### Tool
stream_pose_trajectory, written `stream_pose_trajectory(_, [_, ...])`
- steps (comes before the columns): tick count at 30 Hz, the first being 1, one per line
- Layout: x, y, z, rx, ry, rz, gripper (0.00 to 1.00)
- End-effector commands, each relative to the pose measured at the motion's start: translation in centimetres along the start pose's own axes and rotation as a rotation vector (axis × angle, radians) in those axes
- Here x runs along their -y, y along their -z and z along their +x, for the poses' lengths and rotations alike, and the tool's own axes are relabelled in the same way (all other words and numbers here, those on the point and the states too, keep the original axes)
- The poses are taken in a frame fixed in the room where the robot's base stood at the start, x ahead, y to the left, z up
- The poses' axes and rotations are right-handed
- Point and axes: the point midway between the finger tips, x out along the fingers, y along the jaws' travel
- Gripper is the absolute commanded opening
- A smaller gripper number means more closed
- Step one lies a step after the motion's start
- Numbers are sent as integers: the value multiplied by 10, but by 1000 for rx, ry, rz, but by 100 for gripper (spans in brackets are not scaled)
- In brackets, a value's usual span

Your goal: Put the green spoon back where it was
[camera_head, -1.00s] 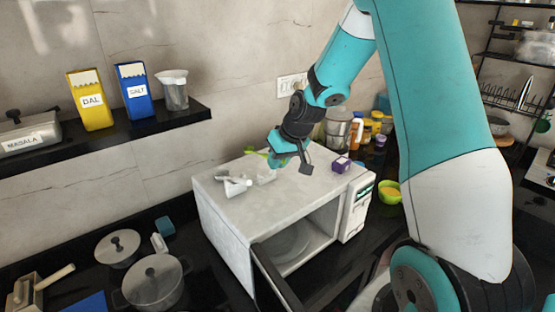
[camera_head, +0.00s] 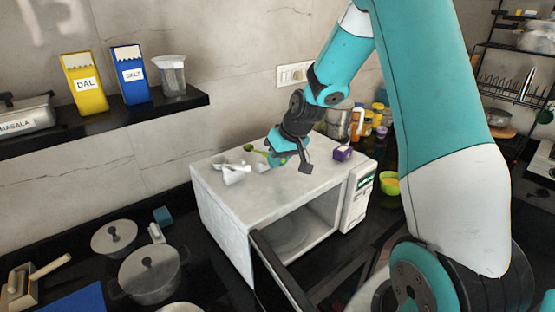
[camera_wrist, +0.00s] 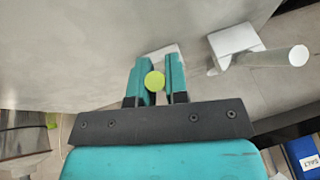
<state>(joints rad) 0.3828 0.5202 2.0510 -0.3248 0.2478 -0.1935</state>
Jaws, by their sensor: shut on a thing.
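My gripper (camera_head: 279,157) is over the top of the white microwave (camera_head: 300,172), low and towards its back. It is shut on the green spoon (camera_head: 259,150), which points left from the fingers in the head view. In the wrist view the spoon shows end-on as a yellow-green disc (camera_wrist: 154,81) between the two teal fingertips of my gripper (camera_wrist: 155,83). The rest of the spoon is hidden there. I cannot tell whether the spoon touches the microwave top.
A white piece with a handle (camera_head: 234,174) lies left of my gripper on the microwave; it also shows in the wrist view (camera_wrist: 270,57). A purple box (camera_head: 342,153) stands right. The microwave door (camera_head: 280,275) hangs open. The top's front is clear.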

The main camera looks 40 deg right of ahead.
Motion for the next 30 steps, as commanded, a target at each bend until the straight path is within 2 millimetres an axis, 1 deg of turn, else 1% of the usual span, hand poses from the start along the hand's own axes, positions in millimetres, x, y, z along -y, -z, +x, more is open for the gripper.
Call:
stream_pose_trajectory(15, [-2,-5,11,0,0,0,0])
stream_pose_trajectory(30, [-3,-6,14,0,0,0,0])
